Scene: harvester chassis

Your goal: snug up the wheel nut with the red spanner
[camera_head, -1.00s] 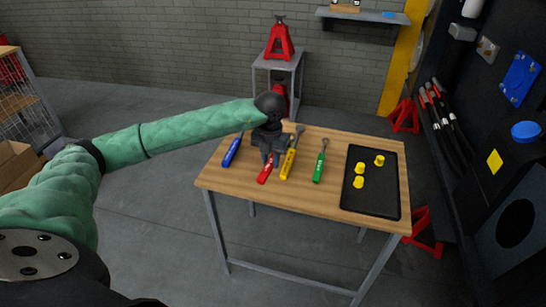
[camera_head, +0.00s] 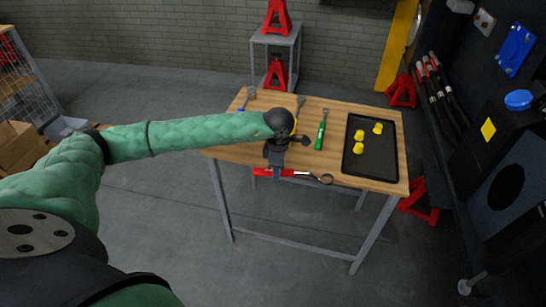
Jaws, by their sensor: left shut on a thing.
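My left gripper (camera_head: 277,170) is shut on the red handle of the red spanner (camera_head: 261,173). The spanner lies roughly level across the picture, its ring end to the right, and shows against the front edge of the wooden table (camera_head: 230,154). It appears held clear of the tabletop. I cannot make out the wheel nut. My right gripper is not in view.
A blue spanner (camera_head: 245,98), a mostly hidden yellow spanner (camera_head: 299,103) and a green spanner (camera_head: 320,136) lie on the table. A black tray (camera_head: 374,166) holds yellow pieces (camera_head: 360,147). The dark chassis (camera_head: 510,188) stands right. Red stands (camera_head: 402,91) are on the floor.

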